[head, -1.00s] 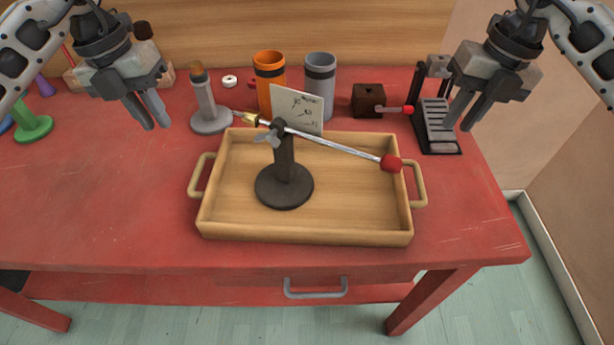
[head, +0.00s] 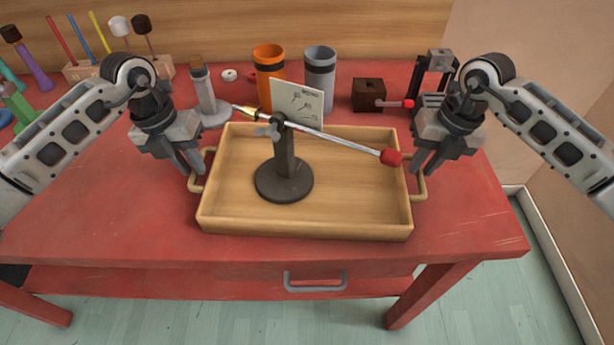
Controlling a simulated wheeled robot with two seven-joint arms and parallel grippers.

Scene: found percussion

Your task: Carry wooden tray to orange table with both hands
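The wooden tray (head: 235,222) lies on the red table, with a handle at each short side. A dark stand (head: 285,180) stands in it, bearing a rod with a red tip (head: 390,157) and a brass end. My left gripper (head: 192,170) is at the tray's left handle (head: 195,185), fingers pointing down and a little apart. My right gripper (head: 422,168) is at the right handle (head: 422,188), fingers also a little apart. Neither appears closed on its handle, and the fingers partly hide the handles. No orange table is in view.
On the red table (head: 120,215), behind the tray, stand an orange cup (head: 268,75), a grey cup (head: 320,70), a white card (head: 297,103), a grey post (head: 205,95) and a dark box (head: 368,95). Coloured mallets stand at the back left. The table's front left is clear.

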